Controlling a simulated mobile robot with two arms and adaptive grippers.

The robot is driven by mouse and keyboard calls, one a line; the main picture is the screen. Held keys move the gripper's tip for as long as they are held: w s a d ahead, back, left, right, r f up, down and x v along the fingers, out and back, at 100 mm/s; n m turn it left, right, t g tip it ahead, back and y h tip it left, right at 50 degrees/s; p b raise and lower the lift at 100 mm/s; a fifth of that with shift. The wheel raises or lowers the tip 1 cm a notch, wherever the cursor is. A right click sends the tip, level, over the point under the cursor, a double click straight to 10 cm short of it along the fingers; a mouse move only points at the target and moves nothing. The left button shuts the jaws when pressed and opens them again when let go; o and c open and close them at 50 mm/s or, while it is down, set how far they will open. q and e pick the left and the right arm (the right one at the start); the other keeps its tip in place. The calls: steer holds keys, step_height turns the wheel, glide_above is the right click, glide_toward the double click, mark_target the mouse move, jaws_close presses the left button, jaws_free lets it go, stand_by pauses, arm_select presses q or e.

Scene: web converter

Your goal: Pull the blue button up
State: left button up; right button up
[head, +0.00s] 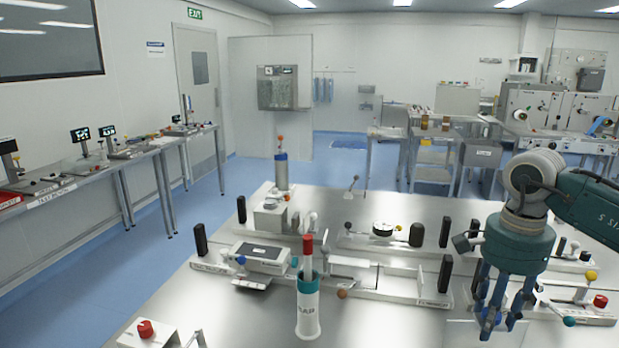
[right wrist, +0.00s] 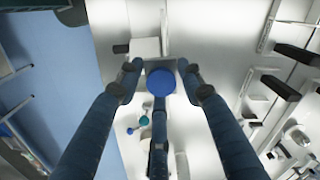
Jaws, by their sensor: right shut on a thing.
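The blue button (right wrist: 160,82) is a round blue disc in the right wrist view, framed by the fingers of my right gripper (right wrist: 160,72). The fingers close around its sides, and the third finger comes up from below. In the head view my right gripper (head: 497,318) points down over the right front of the steel table, and its fingers hide the button there. I cannot tell how high the button stands on its base. My left gripper is not in view.
The steel table (head: 400,325) holds several fixtures with coloured knobs. A red button (head: 600,301) stands right of my right gripper, and another red button (head: 146,328) is at the front left. A white cylinder with a red-tipped rod (head: 308,300) stands at the front middle.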

steer(key=shift+r, duration=0.45)
steer(key=o, duration=1.7)
steer(key=shift+a, duration=0.1)
steer(key=shift+p, duration=0.3)
steer(key=shift+r+p, duration=2.15)
steer(key=shift+r, duration=0.75)
steer(key=shift+s+f, duration=0.1)
